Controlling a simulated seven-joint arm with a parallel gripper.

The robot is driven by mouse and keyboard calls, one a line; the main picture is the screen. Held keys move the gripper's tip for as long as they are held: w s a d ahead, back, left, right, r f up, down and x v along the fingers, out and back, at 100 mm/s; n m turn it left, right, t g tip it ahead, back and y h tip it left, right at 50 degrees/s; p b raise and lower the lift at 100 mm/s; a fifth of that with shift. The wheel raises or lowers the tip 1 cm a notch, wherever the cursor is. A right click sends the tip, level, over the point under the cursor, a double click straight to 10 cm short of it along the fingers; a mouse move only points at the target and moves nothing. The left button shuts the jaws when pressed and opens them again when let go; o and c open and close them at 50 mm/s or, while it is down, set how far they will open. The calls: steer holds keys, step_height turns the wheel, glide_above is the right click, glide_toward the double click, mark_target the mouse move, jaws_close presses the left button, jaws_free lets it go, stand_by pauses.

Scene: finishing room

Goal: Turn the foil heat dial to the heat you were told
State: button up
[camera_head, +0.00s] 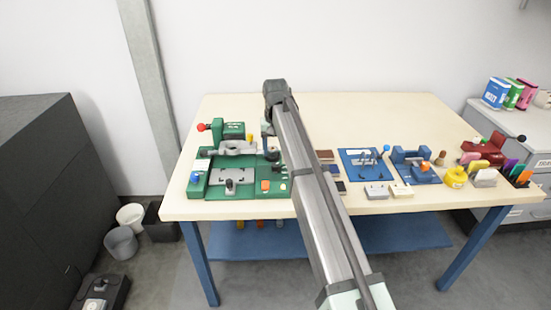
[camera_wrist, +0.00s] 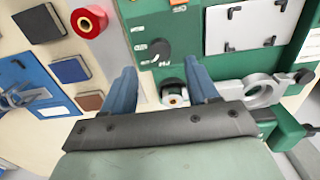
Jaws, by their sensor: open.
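A dark round dial (camera_wrist: 158,47) with a small lever and white marks around its left side sits on the green panel in the wrist view, and I take it for the foil heat dial. In the head view the dial (camera_head: 279,170) shows small and dark beside my arm. My gripper (camera_wrist: 160,70) is open, its two blue fingers spread, with the dial just past the fingertips, between their lines and apart from them. In the head view my gripper (camera_head: 270,150) is partly hidden by my arm. The dial's exact setting is too small to read.
The green press (camera_head: 235,150) stands at the table's left, its grey arm close to my right finger in the wrist view. A red spool (camera_wrist: 88,22) and dark blocks (camera_wrist: 38,24) lie left. The table's back (camera_head: 380,115) is clear.

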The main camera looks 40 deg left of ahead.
mark_target(276, 164)
step_height(276, 164, up, 8)
stand_by(0.4)
stand_by(0.4)
